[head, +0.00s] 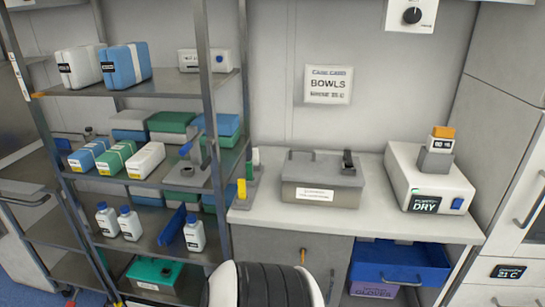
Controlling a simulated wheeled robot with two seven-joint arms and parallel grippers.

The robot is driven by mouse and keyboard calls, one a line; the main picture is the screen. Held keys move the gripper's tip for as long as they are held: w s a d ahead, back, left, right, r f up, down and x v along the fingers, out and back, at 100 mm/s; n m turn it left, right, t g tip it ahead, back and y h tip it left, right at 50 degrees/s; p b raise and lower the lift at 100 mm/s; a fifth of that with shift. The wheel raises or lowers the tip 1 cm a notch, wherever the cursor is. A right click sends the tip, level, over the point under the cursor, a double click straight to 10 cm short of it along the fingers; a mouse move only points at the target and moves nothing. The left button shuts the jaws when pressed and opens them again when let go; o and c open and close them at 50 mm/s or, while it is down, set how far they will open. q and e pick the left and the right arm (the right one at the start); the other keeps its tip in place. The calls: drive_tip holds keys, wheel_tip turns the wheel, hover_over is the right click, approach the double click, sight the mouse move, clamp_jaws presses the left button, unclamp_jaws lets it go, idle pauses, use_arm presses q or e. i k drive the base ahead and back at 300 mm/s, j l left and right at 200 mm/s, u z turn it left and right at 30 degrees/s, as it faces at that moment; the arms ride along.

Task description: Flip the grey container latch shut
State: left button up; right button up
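The grey container (318,191) stands on the light counter, with a white label on its front and a grey lid on top. A small black latch (348,160) stands up near the right end of the lid. Its exact angle is too small to tell, but it rises above the lid and does not lie flat. Neither of my grippers shows in the head view, so nothing is seen touching the container or the latch.
A white dryer box (429,181) with stacked small blocks stands to the right on the counter (376,218). A metal shelf rack (212,110) with bottles and boxes stands at left. A blue drawer (400,263) is pulled out below the counter. Counter space in front of the container is clear.

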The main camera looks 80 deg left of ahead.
sight(347, 157)
drive_tip(key=u, duration=2.3)
